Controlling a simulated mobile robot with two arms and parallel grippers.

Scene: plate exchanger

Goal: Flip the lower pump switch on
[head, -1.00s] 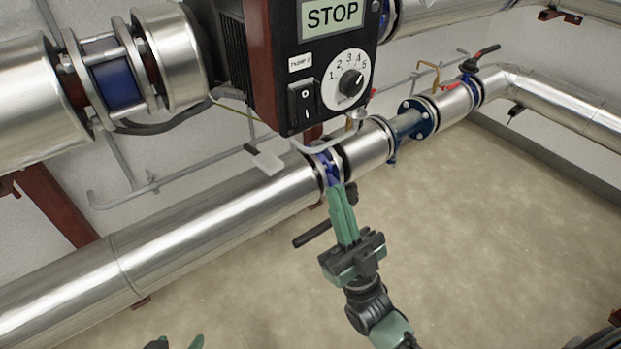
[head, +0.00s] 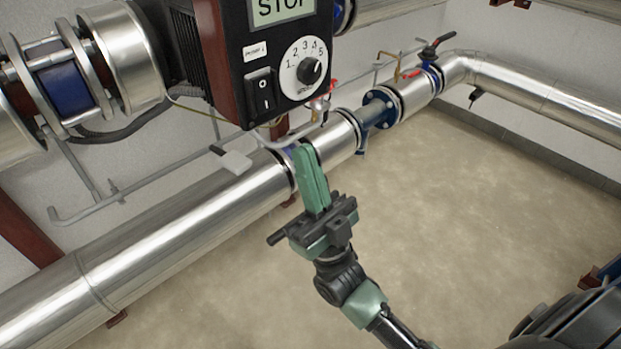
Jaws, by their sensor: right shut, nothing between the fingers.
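Which side is pressed in is too small to tell. A white dial (head: 304,68) with a black knob is right of it. My right gripper (head: 303,150), with green fingers, is shut and empty. Its tips point up, below and slightly right of the switch, apart from the box. My left gripper is out of view.
A silver pipe (head: 180,235) runs diagonally behind my right gripper. A grey lever (head: 231,160) and a red-handled valve (head: 322,98) are close below the box. A blue-flanged pipe section (head: 376,112) lies to the right. The floor (head: 470,200) at right is open.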

